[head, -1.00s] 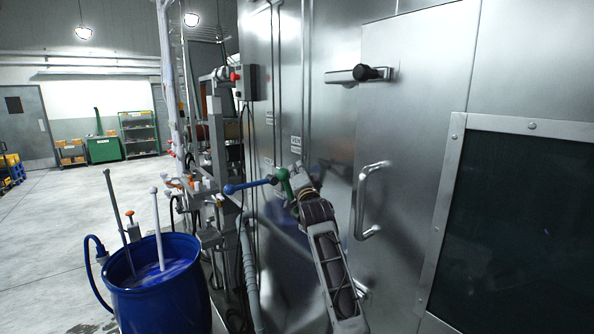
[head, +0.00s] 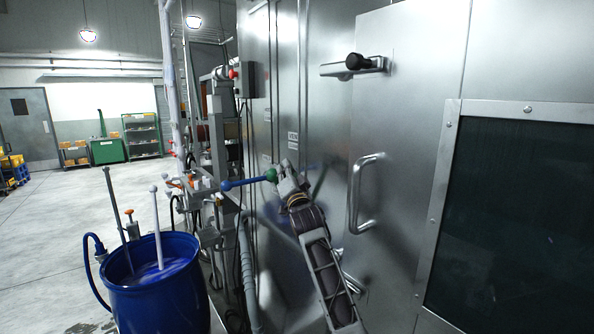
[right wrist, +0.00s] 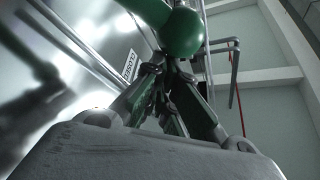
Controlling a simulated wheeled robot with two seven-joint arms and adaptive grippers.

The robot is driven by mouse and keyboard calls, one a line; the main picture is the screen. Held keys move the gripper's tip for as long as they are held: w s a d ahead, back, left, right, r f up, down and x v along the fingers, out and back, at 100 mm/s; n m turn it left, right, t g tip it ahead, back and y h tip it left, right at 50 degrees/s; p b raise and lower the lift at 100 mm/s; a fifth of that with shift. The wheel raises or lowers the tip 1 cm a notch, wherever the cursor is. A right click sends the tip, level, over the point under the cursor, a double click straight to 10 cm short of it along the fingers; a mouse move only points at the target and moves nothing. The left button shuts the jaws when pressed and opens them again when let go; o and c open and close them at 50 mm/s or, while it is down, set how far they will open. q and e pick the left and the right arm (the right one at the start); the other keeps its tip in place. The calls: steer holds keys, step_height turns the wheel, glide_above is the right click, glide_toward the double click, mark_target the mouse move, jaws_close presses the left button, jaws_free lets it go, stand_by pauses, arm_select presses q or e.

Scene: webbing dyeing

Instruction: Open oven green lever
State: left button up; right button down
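The green lever shows in the head view as a rounded green end (head: 271,175) beside the oven's steel wall, next to the tip of a blue lever (head: 240,184). My right gripper (head: 287,178) is just to the right of the green end and hides the rest of that lever. In the right wrist view, a green ball (right wrist: 183,33) with a green bar running to the upper left is just past my right fingertips (right wrist: 165,68). The fingers converge and look shut, with the ball outside them. Contact is unclear. My left gripper is not in view.
The oven door (head: 398,130) has a vertical handle (head: 361,195) and a black-knobbed latch (head: 355,66), to the right of my arm. A blue barrel (head: 160,300) with rods stands at lower left, beside a machine frame with hoses. The floor at left is open.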

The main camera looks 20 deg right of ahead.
mark_target(274, 172)
steer(key=shift+s+a+f+n+y+b, duration=0.25)
steer(key=shift+a+f+b, duration=0.25)
steer(key=shift+a, duration=0.35)
steer(key=shift+s+a+f+n+y+b, duration=0.15)
steer(key=shift+s+a+f+n+b, duration=0.2)
steer(key=shift+a, duration=0.45)
steer(key=s+a+f+n+g+y+b, duration=0.2)
steer(key=a+f+n+y+b, duration=0.3)
steer(key=a+f+n+y, duration=0.4)
step_height(274, 172, down, 6)
steer(key=s+n+y, duration=0.1)
steer(key=n, duration=0.6)
steer(key=shift+r+n+b, duration=0.25)
steer(key=shift+n+b, duration=0.05)
steer(key=shift+b, duration=0.05)
